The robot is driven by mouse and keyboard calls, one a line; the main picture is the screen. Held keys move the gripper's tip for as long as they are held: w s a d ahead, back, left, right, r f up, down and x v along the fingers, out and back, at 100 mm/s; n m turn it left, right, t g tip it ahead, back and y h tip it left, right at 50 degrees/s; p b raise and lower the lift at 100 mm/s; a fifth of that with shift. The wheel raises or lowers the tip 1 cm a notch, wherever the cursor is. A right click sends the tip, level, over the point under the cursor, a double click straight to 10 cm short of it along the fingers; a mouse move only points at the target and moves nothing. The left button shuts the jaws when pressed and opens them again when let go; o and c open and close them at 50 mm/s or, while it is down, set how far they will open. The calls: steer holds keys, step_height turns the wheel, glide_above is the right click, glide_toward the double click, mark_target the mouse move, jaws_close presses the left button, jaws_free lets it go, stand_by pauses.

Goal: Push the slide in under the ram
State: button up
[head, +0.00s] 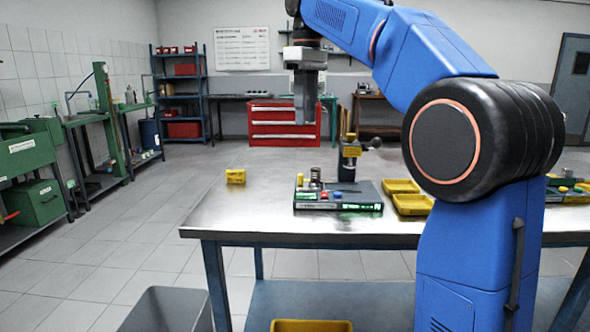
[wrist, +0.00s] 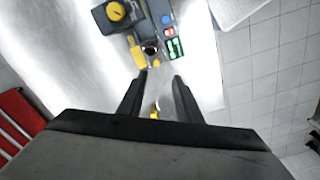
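A small dark press (head: 351,152) with a yellow band and a side lever stands on the steel table; I take its upright head for the ram. In the wrist view its dark body (wrist: 98,18) is at the top left under a round yellow knob. A yellow piece (wrist: 137,55) shows just beyond my left fingertip; I cannot tell whether it is the slide. My gripper (wrist: 160,75) is open, with nothing seen held between its fingers. In the head view my gripper (head: 305,112) hangs above the table, left of the press.
A yellow block (head: 235,176) stands at the table's left. Yellow bins (head: 412,205) sit at right, beside my arm. The table's front left is clear. A red drawer cabinet (head: 285,125) stands behind.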

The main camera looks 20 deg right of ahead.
mark_target(301, 174)
steer(key=f, duration=0.5)
steer(key=w+f, duration=0.1)
steer(key=f, duration=0.5)
steer(key=w+f, duration=0.1)
steer(key=f, duration=0.4)
steer(key=shift+a+f, duration=0.3)
steer(key=shift+c, duration=0.4)
jaws_close()
